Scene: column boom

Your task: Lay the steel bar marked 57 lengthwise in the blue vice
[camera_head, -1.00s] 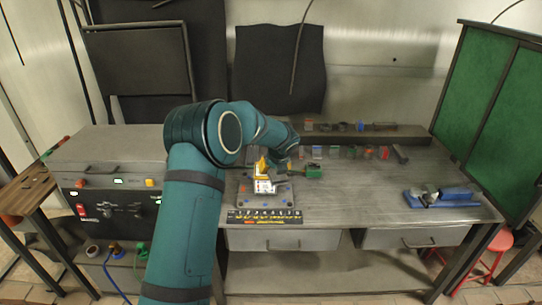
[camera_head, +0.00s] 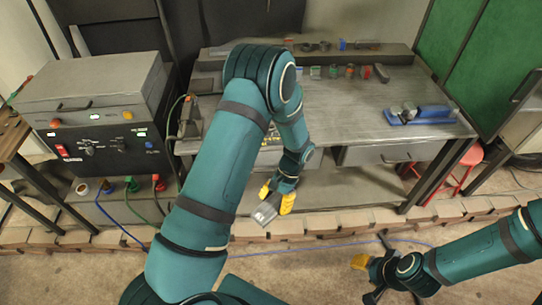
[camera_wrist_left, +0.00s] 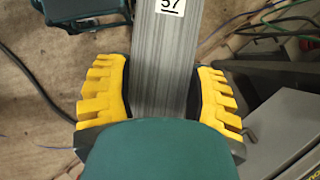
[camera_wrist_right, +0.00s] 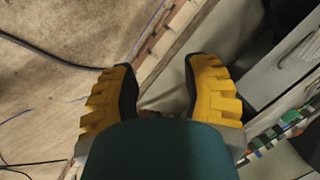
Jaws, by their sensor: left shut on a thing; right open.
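The steel bar (camera_head: 263,213) is grey and is held by my left gripper (camera_head: 276,197), in front of the workbench and over the floor side. In the left wrist view the bar (camera_wrist_left: 165,65) lies between both yellow fingers and its label reads 57. The part of the bar under the palm is hidden there. The blue vice (camera_head: 420,114) stands on the bench top at the right, well apart from the bar. My right gripper (camera_head: 360,262) is low at the lower right of the head view. In the right wrist view it (camera_wrist_right: 160,78) is open and empty.
Small blocks (camera_head: 340,71) stand in a row at the back of the bench (camera_head: 350,105). A power unit (camera_head: 95,125) with cables is at the left. A low brick edge (camera_head: 340,221) runs before the bench. A red stool (camera_head: 462,160) and green screen (camera_head: 470,60) are at the right.

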